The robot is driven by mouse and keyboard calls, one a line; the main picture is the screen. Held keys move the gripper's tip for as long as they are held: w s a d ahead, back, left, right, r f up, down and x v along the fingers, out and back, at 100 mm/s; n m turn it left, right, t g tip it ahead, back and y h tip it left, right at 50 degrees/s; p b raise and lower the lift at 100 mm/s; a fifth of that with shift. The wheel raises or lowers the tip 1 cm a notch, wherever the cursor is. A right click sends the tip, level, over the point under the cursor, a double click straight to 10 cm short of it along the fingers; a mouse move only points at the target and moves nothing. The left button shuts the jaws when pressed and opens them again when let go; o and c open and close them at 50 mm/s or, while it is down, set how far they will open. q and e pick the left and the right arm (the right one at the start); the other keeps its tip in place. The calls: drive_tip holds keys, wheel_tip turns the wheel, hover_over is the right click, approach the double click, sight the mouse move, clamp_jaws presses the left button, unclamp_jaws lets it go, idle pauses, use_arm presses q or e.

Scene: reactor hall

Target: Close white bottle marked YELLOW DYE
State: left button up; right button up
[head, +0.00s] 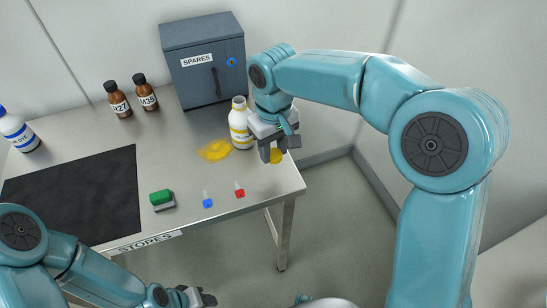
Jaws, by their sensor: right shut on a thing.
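The white bottle (240,132) with yellow bands stands upright near the table's right edge. Its mouth shows no cap; the label's lettering is too small to read surely. My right gripper (279,152) is just right of the bottle, pointing down near the table's edge. It is shut on a small yellow thing, which looks like a cap (276,157) and is partly hidden by the fingers. My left gripper (198,297) is low in front of the table, far from the bottle; its finger opening is unclear.
A yellow spill (214,150) lies left of the bottle. A grey SPARES cabinet (205,62) stands behind. Brown bottles (118,100) (146,93), a blue-banded white bottle (18,132), a black mat (75,195), a green block (162,200), and small blue (208,201) and red (239,191) items are on the table.

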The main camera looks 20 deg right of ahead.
sight(274, 153)
use_arm(q)
wheel_tip(274, 153, up, 2)
drive_tip(key=shift+r+p, duration=0.25)
drive_tip(key=shift+p, duration=0.9)
use_arm(e)
wheel_tip(274, 153, up, 12)
drive_tip(key=shift+r, duration=0.25)
drive_tip(key=shift+f, duration=0.15)
